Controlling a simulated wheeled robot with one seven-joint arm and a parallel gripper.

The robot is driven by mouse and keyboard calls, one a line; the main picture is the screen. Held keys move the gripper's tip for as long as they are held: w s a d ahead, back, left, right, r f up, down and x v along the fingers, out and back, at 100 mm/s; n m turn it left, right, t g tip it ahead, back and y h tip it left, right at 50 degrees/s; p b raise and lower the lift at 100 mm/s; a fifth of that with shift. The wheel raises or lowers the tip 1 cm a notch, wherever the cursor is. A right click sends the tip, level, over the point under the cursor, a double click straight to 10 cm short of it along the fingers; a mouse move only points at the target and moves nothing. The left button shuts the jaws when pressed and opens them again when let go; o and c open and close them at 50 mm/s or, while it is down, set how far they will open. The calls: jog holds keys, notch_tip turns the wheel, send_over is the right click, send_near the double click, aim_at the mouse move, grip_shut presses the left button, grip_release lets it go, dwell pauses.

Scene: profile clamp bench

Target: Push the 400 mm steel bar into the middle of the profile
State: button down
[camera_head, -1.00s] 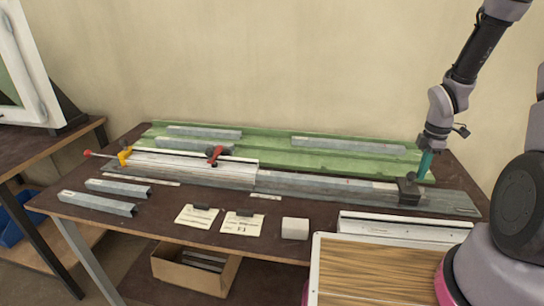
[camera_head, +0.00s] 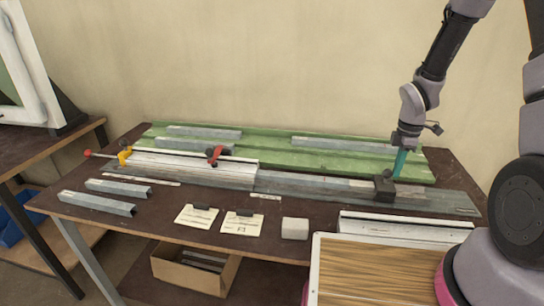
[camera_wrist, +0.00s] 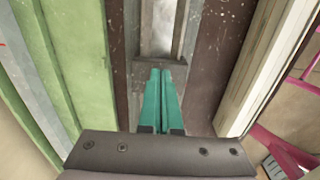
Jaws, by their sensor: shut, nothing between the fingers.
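The white profile (camera_head: 200,172) lies along the table at left, with a red clamp (camera_head: 216,153) on it and a yellow clamp (camera_head: 124,156) at its left end. The grey steel bar (camera_head: 320,186) lies in line with it on the guide plate, running right from the profile's right end. How much of it is inside the profile is hidden. A dark block (camera_head: 384,187) stands at the bar's right end. My gripper (camera_head: 400,165) is shut and empty, its teal fingers right behind the block. In the wrist view, the fingertips (camera_wrist: 163,72) meet the block, with the bar (camera_wrist: 160,25) beyond.
A green tray (camera_head: 275,157) with steel bars lies behind. Two loose bars (camera_head: 97,203) lie front left. Cards (camera_head: 242,223) and a pale block (camera_head: 295,228) lie in front. A white rail (camera_head: 405,228) lies front right. The guide plate (camera_head: 445,201) is bare right of my gripper.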

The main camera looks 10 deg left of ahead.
jog(key=shift+a, duration=17.9)
jog(key=shift+d, duration=0.75)
notch_tip(320, 180, up, 7)
jog(key=shift+d+r, duration=0.1)
